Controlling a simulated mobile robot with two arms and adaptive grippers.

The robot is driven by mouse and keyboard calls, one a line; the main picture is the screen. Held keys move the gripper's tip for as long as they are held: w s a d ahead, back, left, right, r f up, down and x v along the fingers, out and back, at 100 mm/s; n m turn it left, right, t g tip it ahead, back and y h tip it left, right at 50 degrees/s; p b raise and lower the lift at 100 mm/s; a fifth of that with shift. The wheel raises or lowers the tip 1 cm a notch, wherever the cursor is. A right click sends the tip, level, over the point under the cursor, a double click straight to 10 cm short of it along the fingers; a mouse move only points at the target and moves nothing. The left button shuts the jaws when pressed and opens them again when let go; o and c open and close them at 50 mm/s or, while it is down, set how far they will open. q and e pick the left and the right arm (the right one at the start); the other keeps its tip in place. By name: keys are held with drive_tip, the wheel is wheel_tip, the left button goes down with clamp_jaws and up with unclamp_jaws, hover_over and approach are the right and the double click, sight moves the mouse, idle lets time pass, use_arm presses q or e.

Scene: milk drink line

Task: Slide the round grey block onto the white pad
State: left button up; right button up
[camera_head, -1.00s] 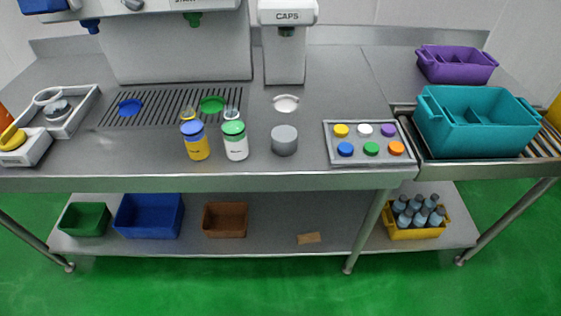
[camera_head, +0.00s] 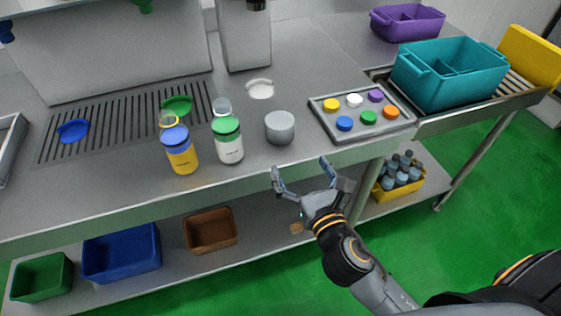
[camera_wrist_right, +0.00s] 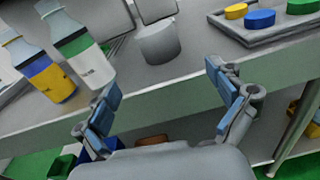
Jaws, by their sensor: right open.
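The white pad (camera_head: 260,88) lies flat on the counter behind the block, below the caps dispenser. My right gripper (camera_head: 300,168) is open and empty, in front of the counter's front edge and short of the block. My left gripper is out of view.
A teal crate (camera_head: 447,77) stands farther right. The counter between block and pad is clear.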

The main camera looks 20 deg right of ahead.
sight(280, 119)
drive_tip(key=shift+n+t, duration=0.3)
drive_tip(key=shift+n, duration=0.1)
drive_tip(key=w, duration=0.4)
drive_tip(key=w+r, duration=0.1)
drive_tip(key=w, duration=0.3)
drive_tip(key=w+r+p, duration=0.1)
drive_tip(key=w, duration=0.3)
drive_tip(key=shift+w+a+r, duration=0.1)
drive_tip(key=shift+a+r, duration=0.05)
drive_tip(key=shift+a, duration=0.05)
drive_tip(key=shift+w, duration=0.65)
drive_tip(key=shift+c, duration=0.6)
